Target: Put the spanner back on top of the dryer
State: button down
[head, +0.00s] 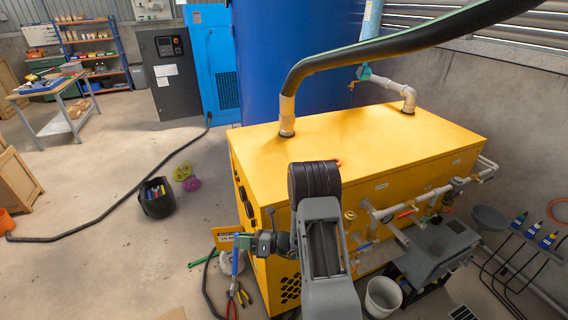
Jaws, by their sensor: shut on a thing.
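The dryer (372,158) is the large yellow cabinet in the middle, with a mostly bare flat top. My arm reaches down in front of it. My gripper (240,242) is low beside the dryer's front left corner and is shut on a slim blue tool (235,263), which hangs about upright. I take this tool to be the spanner; its ends are too small to make out clearly. A green tool (203,258) lies on the floor to the left of the gripper. A small orange-red thing (338,162) shows on the dryer's top, partly hidden by my arm.
A black hose on a pipe (287,117) rises from the dryer's top. Valves and pipes (430,197) line its right side. Pliers (243,296) lie on the floor below the gripper. A white bucket (383,296) and black tool bucket (156,197) stand nearby.

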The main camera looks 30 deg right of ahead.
jog(key=s+d+r+n+g+h, duration=0.2)
jog(key=r+n+g+h, duration=0.1)
jog(key=r+n+g, duration=0.3)
jog(key=s+d+r+n+g+h, duration=0.25)
jog(key=r+g, duration=0.35)
jog(key=r, duration=0.3)
jog(key=s+d+r+n+h, duration=0.1)
jog(key=s+d+r+h, duration=0.2)
jog(key=r, duration=0.3)
jog(key=s+d+r+n+t+h, duration=0.1)
jog(key=s+d+r+h, duration=0.2)
jog(key=d+r, duration=0.2)
jog(key=s+d+r+n+h, duration=0.2)
jog(key=s+d+r+h, duration=0.1)
jog(key=d+r, duration=0.2)
jog(key=shift+r+t+h+b, duration=0.35)
jog(key=shift+r+b, duration=0.1)
jog(key=shift+r, duration=0.4)
jog(key=shift+w, duration=0.15)
